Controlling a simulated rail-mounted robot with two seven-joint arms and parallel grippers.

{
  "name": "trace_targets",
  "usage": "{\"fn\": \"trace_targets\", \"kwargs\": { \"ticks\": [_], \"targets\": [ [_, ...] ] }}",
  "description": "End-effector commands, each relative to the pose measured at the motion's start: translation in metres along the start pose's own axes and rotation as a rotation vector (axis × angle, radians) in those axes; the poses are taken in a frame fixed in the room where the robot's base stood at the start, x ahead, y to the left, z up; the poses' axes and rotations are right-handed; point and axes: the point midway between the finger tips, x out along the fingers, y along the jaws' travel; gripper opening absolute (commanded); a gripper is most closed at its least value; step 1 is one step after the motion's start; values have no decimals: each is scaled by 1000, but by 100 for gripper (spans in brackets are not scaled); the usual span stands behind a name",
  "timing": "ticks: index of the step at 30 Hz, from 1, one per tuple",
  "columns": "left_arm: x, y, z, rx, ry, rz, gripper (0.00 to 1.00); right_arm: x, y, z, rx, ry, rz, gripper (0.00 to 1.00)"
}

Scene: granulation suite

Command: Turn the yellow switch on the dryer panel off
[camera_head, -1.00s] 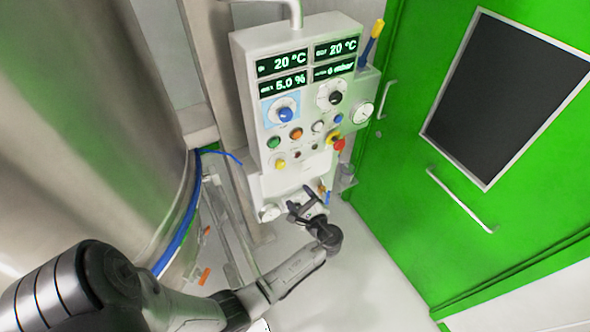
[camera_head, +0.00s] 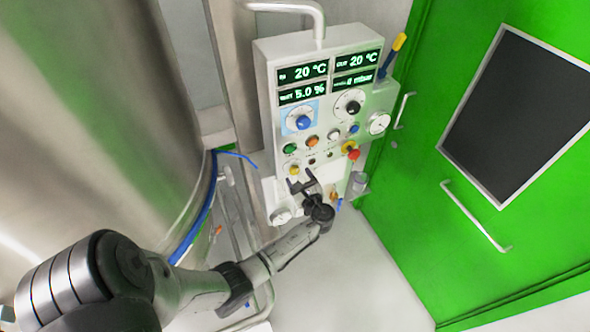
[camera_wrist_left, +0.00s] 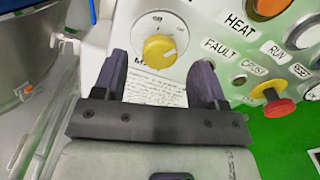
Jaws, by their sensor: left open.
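The dryer panel (camera_head: 265,110) is a pale box with green-lit displays, knobs and buttons. The yellow switch (camera_head: 294,169) is a small round knob at its lower left. In the left wrist view the yellow switch (camera_wrist_left: 160,48) shows large, with a white pointer line on a printed dial; the dial lettering is mostly too small to read. My left gripper (camera_head: 303,181) is just below and in front of the switch, open and empty. In the left wrist view the fingers of my left gripper (camera_wrist_left: 160,75) stand either side of the switch, apart from it. My right gripper is not seen.
A red button (camera_head: 354,154) on a yellow base sits right of the switch on the panel, also seen in the left wrist view (camera_wrist_left: 279,107). A large steel vessel (camera_head: 110,110) stands left. A green door (camera_head: 430,185) is at right. Floor below is clear.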

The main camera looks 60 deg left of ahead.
Motion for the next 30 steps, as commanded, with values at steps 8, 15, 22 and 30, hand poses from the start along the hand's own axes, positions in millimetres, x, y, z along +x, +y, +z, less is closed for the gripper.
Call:
{"fn": "trace_targets", "kwargs": {
  "ticks": [8,15,22,30],
  "targets": [
    [30,0,0,0,0,1,66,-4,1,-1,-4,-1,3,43],
    [37,0,0,-1,1,0,66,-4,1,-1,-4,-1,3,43],
    [37,0,0,-1,1,0,66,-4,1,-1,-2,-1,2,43],
    [37,0,0,-1,1,0,40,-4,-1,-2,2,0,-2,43]
  ]
}}
